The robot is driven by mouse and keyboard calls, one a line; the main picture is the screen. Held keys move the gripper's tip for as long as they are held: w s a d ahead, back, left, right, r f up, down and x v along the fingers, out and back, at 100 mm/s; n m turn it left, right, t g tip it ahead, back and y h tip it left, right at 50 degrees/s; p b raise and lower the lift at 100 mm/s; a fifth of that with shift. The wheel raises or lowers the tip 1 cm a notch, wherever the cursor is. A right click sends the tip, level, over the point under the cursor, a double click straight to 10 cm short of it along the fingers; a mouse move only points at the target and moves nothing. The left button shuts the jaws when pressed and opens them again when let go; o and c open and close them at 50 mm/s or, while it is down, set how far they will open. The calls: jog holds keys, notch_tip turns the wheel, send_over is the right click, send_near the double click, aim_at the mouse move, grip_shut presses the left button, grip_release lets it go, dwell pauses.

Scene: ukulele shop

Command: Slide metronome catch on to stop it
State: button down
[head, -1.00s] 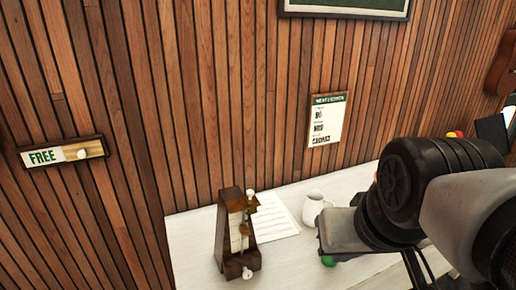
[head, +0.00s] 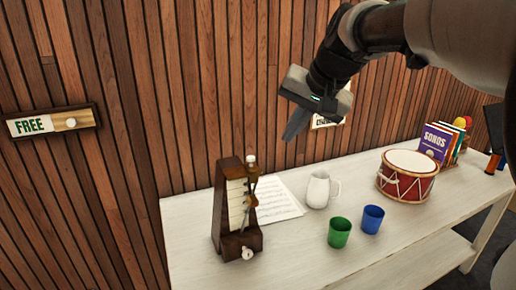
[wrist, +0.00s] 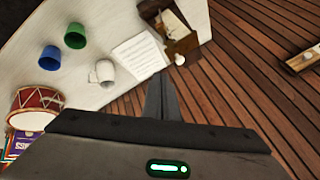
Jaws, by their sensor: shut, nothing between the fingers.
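The metronome (head: 226,212) is a dark wooden wedge with a pale scale on its front. It stands upright on the white table at the left. A small pale knob (head: 251,158) shows near its top, and a pale key (head: 247,254) low on its front; I cannot tell which part is the catch. In the wrist view the metronome (wrist: 185,46) lies beyond the fingertips. My gripper (head: 293,124) is shut and empty, raised in front of the wall, up and right of the metronome and apart from it. Its closed fingers (wrist: 160,90) also show in the wrist view.
A music sheet (head: 276,200) and white mug (head: 318,189) are right of the metronome. Green (head: 339,233) and blue (head: 372,219) cups, a red drum (head: 407,176) and books (head: 437,144) stand further right. A FREE slider sign (head: 50,122) hangs on the wall at left.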

dwell(0.3)
jog(key=b, duration=0.1)
send_near(251, 163)
jog(key=w+d+f, duration=0.2)
jog(key=d+f, duration=0.1)
jog(key=f, duration=0.1)
jog(key=a, duration=0.1)
jog(key=w+a, duration=0.1)
jog(key=shift+w+a+f, duration=0.1)
jog(key=shift+a+f, duration=0.15)
jog(key=shift+a, duration=0.15)
jog(key=a, duration=0.1)
jog(key=s+a, duration=0.1)
jog(key=a, duration=0.2)
jog(key=shift+s+a, duration=0.1)
jog(key=shift+s, duration=0.3)
